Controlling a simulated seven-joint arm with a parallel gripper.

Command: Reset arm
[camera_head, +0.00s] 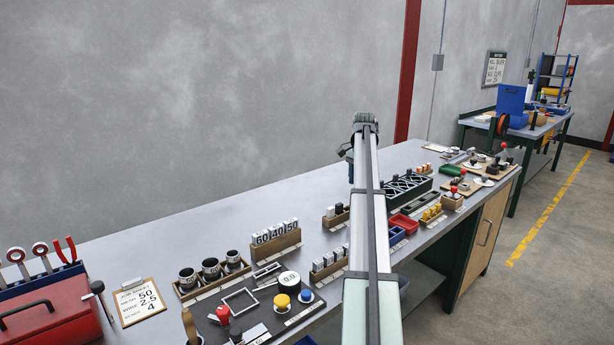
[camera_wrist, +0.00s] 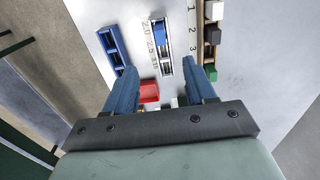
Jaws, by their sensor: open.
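My arm reaches out over the grey workbench (camera_head: 190,228) in the head view. The gripper end is mostly hidden behind my own arm there, with a small dark blue part (camera_head: 347,153) showing on its left. In the wrist view, my gripper (camera_wrist: 159,66) has its two blue fingers apart with nothing held between them. Below the fingers lie a blue tray (camera_wrist: 111,46), a white slotted holder with a blue piece (camera_wrist: 157,29), and a red bin (camera_wrist: 149,92). The fingers appear above the bench, apart from these things.
Number blocks (camera_head: 276,236), black-and-white cups (camera_head: 211,268), a button panel (camera_head: 262,306), a job sheet (camera_head: 138,300) and a red toolbox (camera_head: 45,318) fill the near bench. A crate (camera_head: 405,189) and a red bin (camera_head: 403,223) stand beside my arm. The bench's back strip is clear.

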